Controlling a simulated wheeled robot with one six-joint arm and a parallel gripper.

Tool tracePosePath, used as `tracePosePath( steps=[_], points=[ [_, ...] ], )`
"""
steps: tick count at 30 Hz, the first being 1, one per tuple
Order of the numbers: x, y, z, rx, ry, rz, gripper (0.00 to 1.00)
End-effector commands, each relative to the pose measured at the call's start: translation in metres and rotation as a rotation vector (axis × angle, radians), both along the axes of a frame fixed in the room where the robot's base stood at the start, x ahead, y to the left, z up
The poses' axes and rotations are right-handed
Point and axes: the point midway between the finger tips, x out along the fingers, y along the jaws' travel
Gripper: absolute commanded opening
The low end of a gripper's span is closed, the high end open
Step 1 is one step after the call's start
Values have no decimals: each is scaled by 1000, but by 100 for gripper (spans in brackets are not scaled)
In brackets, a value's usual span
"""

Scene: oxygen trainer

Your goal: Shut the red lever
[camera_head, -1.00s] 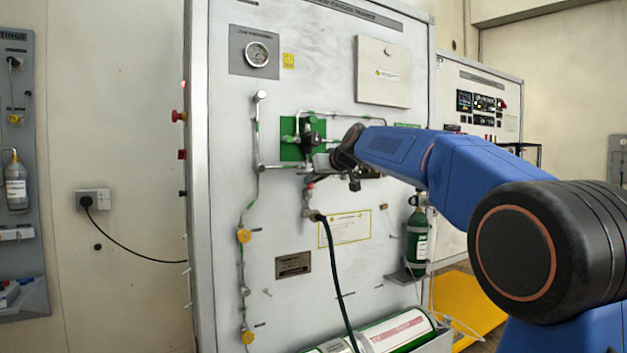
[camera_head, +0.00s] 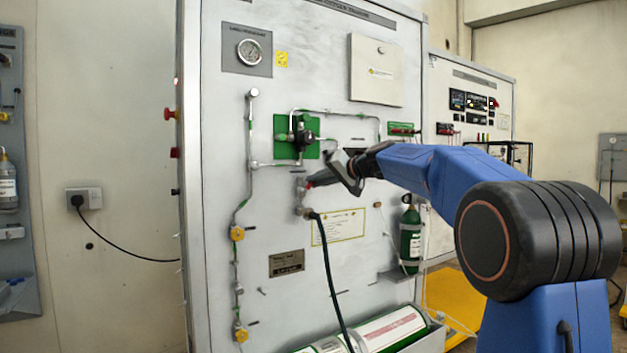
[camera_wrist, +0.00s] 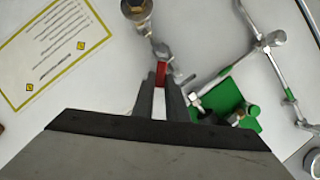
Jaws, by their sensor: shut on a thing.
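The red lever (camera_wrist: 162,71) shows in the wrist view as a short red piece between my fingertips, next to a metal valve fitting (camera_wrist: 162,50). My gripper (camera_wrist: 159,84) is shut on it. In the head view my gripper (camera_head: 312,181) is at the panel, below the green-backed regulator (camera_head: 303,137) and above the black hose fitting. The lever is mostly hidden by my fingers there, so its exact angle is hard to tell.
The panel (camera_head: 225,200) carries metal pipes, a gauge (camera_head: 249,52) and yellow knobs (camera_head: 237,233). The black hose (camera_head: 328,265) hangs below my gripper. A small green cylinder (camera_head: 410,235) stands at the right. The panel is bare left of the pipes.

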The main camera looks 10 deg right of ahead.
Motion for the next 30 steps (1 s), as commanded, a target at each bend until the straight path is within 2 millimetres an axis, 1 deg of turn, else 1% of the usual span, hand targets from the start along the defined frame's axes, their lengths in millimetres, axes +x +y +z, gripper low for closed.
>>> tracePosePath(
  steps=[6,18,24,30],
  points=[
    [2,-8,-9,195,65,-3,0],
    [5,-15,-28,535,176,-2,0],
    [5,-16,-35,660,217,-1,0],
    [5,-16,-39,741,243,-2,0]
  ],
)
